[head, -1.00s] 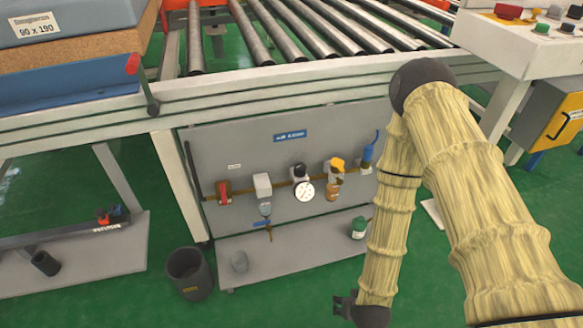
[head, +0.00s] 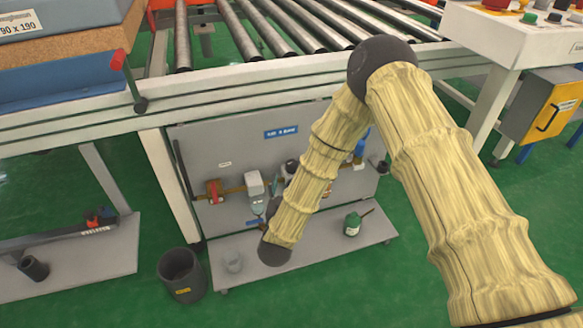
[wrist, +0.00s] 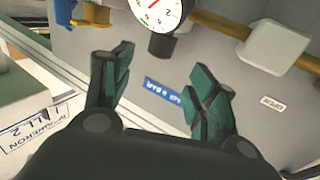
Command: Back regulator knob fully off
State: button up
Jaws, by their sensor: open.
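The regulator's black knob (wrist: 161,46) shows in the wrist view beside the white round gauge (wrist: 158,10), in front of the grey panel. In the head view the top of the knob (head: 291,165) shows just left of my forearm, which hides the gauge. My gripper (wrist: 164,62) is open in the wrist view, one dark green finger on each side of the picture. The knob appears between and beyond the fingertips, with no clear contact. In the head view my gripper is mostly hidden behind my forearm.
The grey panel (head: 215,145) holds a red valve (head: 214,190), a white box (head: 253,184) and a blue label (head: 281,132). A dark bin (head: 181,272) stands left. The conveyor frame (head: 250,85) overhangs above.

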aim_at(291, 167)
jog(key=w, duration=0.3)
jog(key=w+b, duration=0.1)
jog(key=w, duration=0.1)
jog(key=w+d+b, duration=0.1)
jog(key=w, duration=0.2)
jog(key=shift+w+d, duration=0.1)
jog(key=shift+w, duration=0.2)
jog(key=shift+c, duration=0.3)
jog(key=c, duration=1)
